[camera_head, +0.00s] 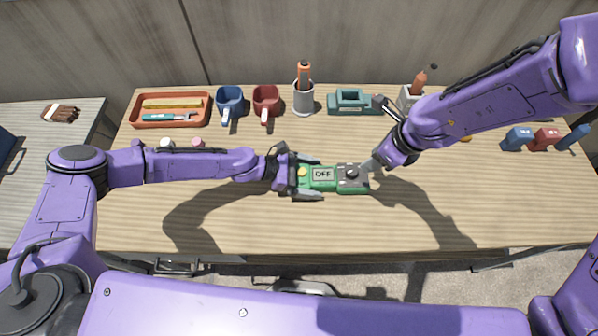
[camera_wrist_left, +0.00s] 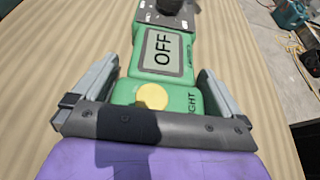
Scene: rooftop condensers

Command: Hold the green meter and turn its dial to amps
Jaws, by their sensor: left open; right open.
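The green meter (camera_head: 322,178) lies on the table with its screen reading OFF; it also shows in the left wrist view (camera_wrist_left: 190,97). A yellow button is at its left end, and a dark dial (camera_head: 352,172) sits on a grey panel at its right end. The dial is cut off at the top of the left wrist view (camera_wrist_left: 169,5). My left gripper (camera_head: 318,177) is open, its fingers on either side of the meter's left part with visible gaps in the wrist view. My right gripper (camera_head: 375,134) is open, with one finger near the dial end; contact cannot be told.
Along the back stand an orange tray (camera_head: 135,110), a blue mug (camera_head: 230,98), a red mug (camera_head: 266,98), a grey pen cup (camera_head: 303,102) and a teal holder (camera_head: 355,109). Blue and red blocks (camera_head: 518,139) lie at the right. The table front is clear.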

